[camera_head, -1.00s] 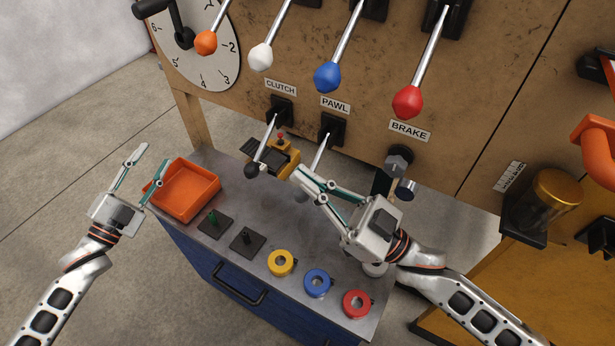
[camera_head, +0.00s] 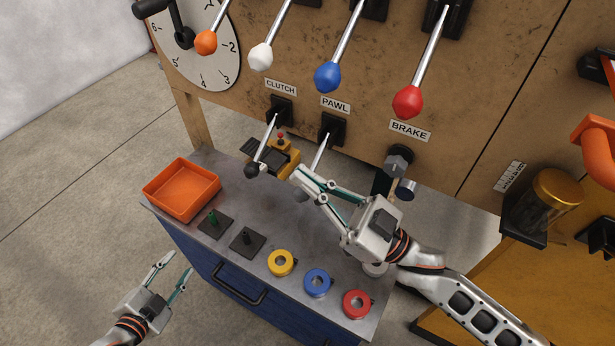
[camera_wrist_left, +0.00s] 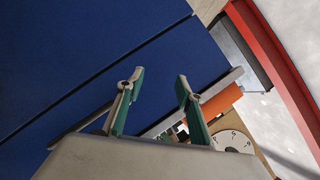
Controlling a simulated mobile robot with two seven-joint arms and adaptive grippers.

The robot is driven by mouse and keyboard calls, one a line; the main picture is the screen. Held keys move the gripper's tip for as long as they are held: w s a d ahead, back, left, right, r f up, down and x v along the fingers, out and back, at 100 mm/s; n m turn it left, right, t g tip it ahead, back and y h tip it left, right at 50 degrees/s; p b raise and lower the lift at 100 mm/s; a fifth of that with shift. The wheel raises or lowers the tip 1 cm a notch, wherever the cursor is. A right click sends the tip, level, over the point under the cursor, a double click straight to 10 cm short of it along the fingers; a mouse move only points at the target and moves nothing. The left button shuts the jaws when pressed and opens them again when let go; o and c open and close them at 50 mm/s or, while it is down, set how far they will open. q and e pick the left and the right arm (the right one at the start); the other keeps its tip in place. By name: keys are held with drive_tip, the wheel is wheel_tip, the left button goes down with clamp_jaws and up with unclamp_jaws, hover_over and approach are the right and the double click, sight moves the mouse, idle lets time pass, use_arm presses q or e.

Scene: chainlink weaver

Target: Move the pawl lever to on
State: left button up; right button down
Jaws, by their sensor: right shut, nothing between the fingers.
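The pawl lever (camera_head: 319,155) comes out of a black mount under the PAWL label (camera_head: 335,104) and slants down toward the bench. Its grey knob (camera_head: 302,194) is partly hidden behind my right gripper (camera_head: 297,174). My right gripper is shut and empty, with its fingertips at the left of the lever near the knob; I cannot tell whether they touch it. My left gripper (camera_head: 172,270) is open and empty, low at the left in front of the bench. Its spread fingers show in the left wrist view (camera_wrist_left: 155,95).
The clutch lever (camera_head: 266,140) with a dark knob hangs left of the pawl lever. The bench (camera_head: 205,160) holds an orange tray (camera_head: 162,203), black peg stands and yellow, blue and red rings. Four-coloured long levers hang above. A brake knob (camera_head: 399,160) sits at the right.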

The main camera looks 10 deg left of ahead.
use_arm(q)
drive_tip(key=s+d+r+n+g+h, duration=0.1)
drive_tip(key=s+d, duration=0.3)
drive_tip(key=d, duration=0.4)
drive_tip(key=s+d+r+n+g+h, duration=0.1)
drive_tip(key=s+d+n, duration=0.3)
drive_tip(key=d, duration=0.5)
drive_tip(key=shift+s+r, duration=0.15)
drive_tip(key=shift+r, duration=0.05)
use_arm(e)
drive_tip(key=shift+f+n, duration=0.3)
drive_tip(key=shift+n, duration=0.2)
use_arm(q)
drive_tip(key=shift+d, duration=0.1)
use_arm(e)
drive_tip(key=shift+s+d, duration=0.1)
drive_tip(key=v, duration=1.1)
drive_tip(key=shift+d+f, duration=0.2)
drive_tip(key=shift+d, duration=0.15)
